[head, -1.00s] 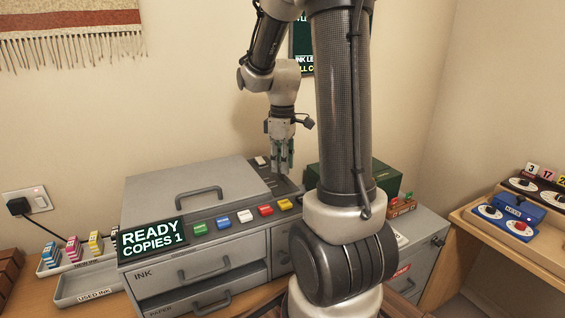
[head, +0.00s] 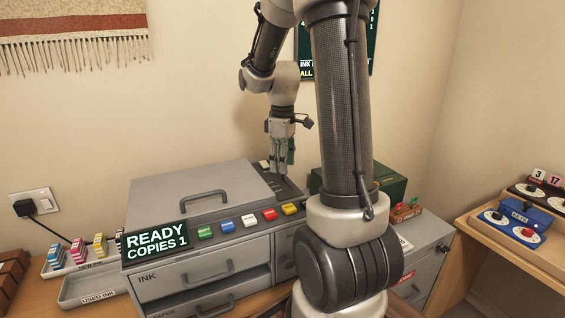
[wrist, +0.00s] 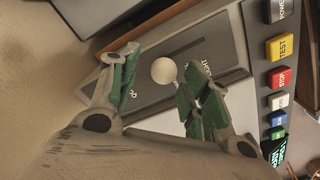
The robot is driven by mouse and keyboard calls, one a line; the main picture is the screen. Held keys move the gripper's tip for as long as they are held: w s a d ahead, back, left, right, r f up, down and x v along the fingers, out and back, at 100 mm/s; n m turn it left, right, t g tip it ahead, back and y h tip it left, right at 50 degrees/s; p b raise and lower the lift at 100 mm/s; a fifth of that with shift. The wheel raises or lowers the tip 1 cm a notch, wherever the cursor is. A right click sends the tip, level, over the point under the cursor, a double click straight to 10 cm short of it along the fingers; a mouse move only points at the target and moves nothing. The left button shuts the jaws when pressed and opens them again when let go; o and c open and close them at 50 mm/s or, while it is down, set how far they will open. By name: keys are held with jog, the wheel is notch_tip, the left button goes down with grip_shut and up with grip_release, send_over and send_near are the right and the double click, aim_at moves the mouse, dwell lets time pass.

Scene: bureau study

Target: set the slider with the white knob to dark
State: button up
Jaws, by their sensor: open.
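The white knob (wrist: 164,70) is a round ball on a dark grey slider panel (wrist: 215,38) of the copier. Part of the word LIGHT shows to its right in the wrist view; a partly hidden label lies to its lower left, near one finger. My gripper (wrist: 159,74) is open, with green-padded fingers on either side of the knob in the picture. I cannot tell whether they touch it. In the head view my gripper (head: 280,170) points down over the panel (head: 268,186) at the copier's back right, and the knob cannot be made out there.
Coloured buttons (head: 248,218) line the copier's front beside the READY COPIES 1 display (head: 156,241). A green box (head: 385,182) stands right of the panel. The grey lid (head: 170,192) has a raised handle. The wall (head: 200,110) is close behind.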

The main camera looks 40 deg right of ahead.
notch_tip(320, 180, up, 12)
jog(key=shift+f, duration=0.2)
dwell(0.6)
jog(key=s+a+m+t, duration=0.2)
jog(key=s+a, duration=0.3)
jog(key=s, duration=0.4)
jog(key=s+a+m+t, duration=0.2)
jog(key=s+a+m, duration=0.2)
jog(key=s, duration=0.5)
jog(key=shift+a+f+m, duration=0.35)
jog(key=shift+a+m, duration=0.05)
jog(key=shift+a, duration=0.15)
jog(key=shift+s, duration=0.15)
